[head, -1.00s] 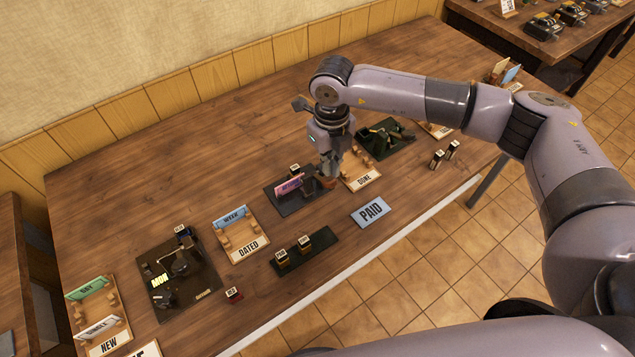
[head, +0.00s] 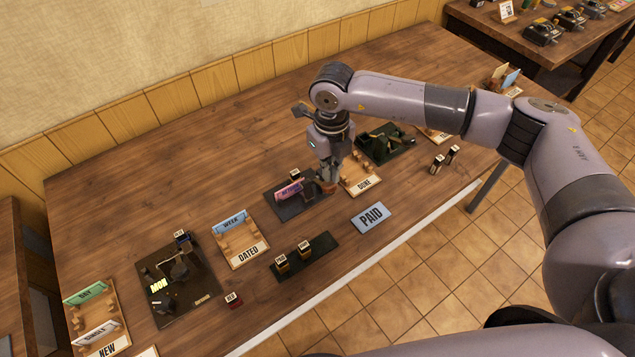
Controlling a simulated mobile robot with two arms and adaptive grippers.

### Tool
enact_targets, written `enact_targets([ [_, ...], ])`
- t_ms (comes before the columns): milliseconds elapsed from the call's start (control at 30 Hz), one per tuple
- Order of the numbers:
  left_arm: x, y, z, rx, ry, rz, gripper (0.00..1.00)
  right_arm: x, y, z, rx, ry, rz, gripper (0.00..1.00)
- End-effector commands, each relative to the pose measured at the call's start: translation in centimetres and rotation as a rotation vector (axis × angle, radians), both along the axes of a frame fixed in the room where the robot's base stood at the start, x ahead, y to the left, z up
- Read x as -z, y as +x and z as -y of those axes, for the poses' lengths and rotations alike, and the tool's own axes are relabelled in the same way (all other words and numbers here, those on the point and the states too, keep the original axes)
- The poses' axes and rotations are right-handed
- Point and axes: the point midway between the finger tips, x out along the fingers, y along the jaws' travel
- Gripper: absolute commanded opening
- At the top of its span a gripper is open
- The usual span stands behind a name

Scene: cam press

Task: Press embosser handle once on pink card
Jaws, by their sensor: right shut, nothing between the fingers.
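The pink card (head: 289,190) stands in a dark press on a black base (head: 284,206), near the middle of the table. I take this press to be the embosser. Its handle end (head: 329,188) shows as a small brown-orange part at the right of the press, partly hidden. My right gripper (head: 328,178) is shut and empty, pointing down at this handle end. I cannot tell if it touches it. My left gripper is not in view.
A wooden rack marked DONE (head: 363,184) stands close to the right of the gripper. A blue PAID card (head: 371,216) lies in front. The table's back is clear.

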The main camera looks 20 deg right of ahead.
Motion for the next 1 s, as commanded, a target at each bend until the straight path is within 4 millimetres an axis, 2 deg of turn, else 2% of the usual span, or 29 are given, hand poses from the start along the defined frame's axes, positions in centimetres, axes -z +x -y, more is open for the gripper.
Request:
enact_targets([
  [467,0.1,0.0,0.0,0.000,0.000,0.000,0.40,0.1,0.0,0.0,0.000,0.000,0.000,0.00],
  [1000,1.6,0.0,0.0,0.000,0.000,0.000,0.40,1.8,0.0,0.0,0.000,0.000,0.000,0.00],
])
